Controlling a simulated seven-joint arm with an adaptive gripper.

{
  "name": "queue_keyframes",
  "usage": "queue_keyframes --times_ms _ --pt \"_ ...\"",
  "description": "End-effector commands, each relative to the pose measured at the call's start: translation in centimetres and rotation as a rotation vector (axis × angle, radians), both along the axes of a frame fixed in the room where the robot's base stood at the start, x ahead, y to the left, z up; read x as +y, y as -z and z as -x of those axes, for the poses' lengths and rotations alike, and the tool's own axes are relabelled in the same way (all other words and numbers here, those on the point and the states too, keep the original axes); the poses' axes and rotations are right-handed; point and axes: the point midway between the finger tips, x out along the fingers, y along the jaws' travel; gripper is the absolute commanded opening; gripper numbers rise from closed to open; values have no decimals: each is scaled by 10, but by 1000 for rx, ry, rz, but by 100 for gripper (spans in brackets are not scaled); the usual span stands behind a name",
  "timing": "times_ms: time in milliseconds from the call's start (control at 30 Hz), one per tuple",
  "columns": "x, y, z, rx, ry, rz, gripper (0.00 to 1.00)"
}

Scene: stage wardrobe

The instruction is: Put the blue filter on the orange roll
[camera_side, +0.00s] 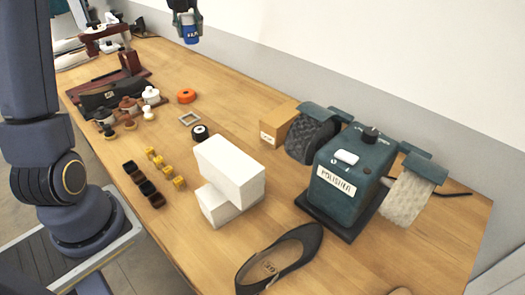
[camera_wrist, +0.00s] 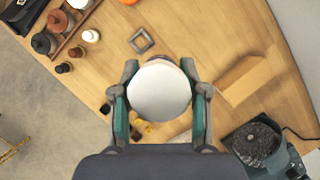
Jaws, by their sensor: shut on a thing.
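The blue filter (camera_side: 190,31) is a short blue cylinder with a white-lettered label. My gripper (camera_side: 185,14) is shut on it and holds it high above the back of the table. In the wrist view its round pale end (camera_wrist: 160,92) sits between the two fingers of my gripper (camera_wrist: 160,80) and hides what is directly below. The orange roll (camera_side: 187,96) lies flat on the table, well below the filter and apart from it. Only a sliver of the orange roll (camera_wrist: 129,2) shows at the top edge of the wrist view.
A grey square frame (camera_side: 189,118) and a dark roll (camera_side: 200,132) lie near the orange roll. Several pots and bottles stand to its left. White boxes (camera_side: 231,169), a cardboard box (camera_side: 279,126) and a green polisher (camera_side: 345,180) stand to the right. Table behind the roll is clear.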

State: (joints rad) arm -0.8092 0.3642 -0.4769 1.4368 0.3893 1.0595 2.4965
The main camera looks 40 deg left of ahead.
Motion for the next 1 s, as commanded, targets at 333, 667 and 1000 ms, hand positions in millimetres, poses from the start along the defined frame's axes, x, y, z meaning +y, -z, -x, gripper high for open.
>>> queue_keyframes --times_ms 333,667,1000 --pt "88 -1 55 2 -236 -10 7" --pt "104 42 70 9 -284 -11 7" --pt "104 117 69 6 -283 -12 7"
